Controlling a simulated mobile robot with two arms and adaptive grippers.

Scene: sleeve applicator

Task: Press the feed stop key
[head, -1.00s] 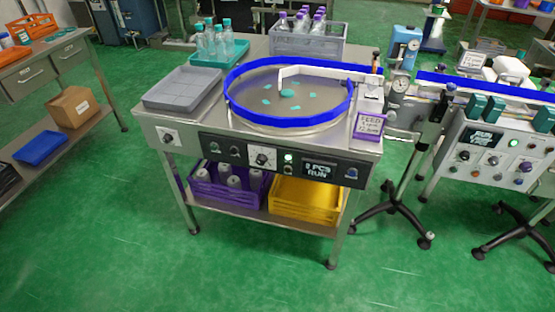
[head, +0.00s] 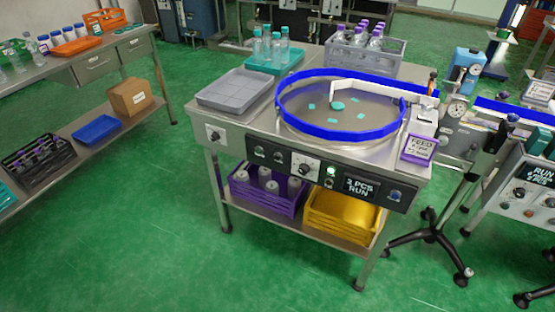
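The feeder table's black control panel (head: 331,179) faces me on its front edge. It has several knobs and keys. A green-lit key (head: 330,171) sits left of the display (head: 361,187), which reads "3 PCS RUN", and a blue key (head: 395,195) is at the panel's right end. I cannot read which key is marked feed stop. Above the panel is a round feeder bowl (head: 341,133) with a blue rim and teal pieces inside. Neither gripper is in view.
A grey tray (head: 234,90) lies left of the bowl. Purple (head: 264,196) and yellow (head: 343,215) crates sit on the lower shelf. A black tripod stand (head: 435,233) is at the right, near a second machine (head: 533,187). The green floor in front is clear.

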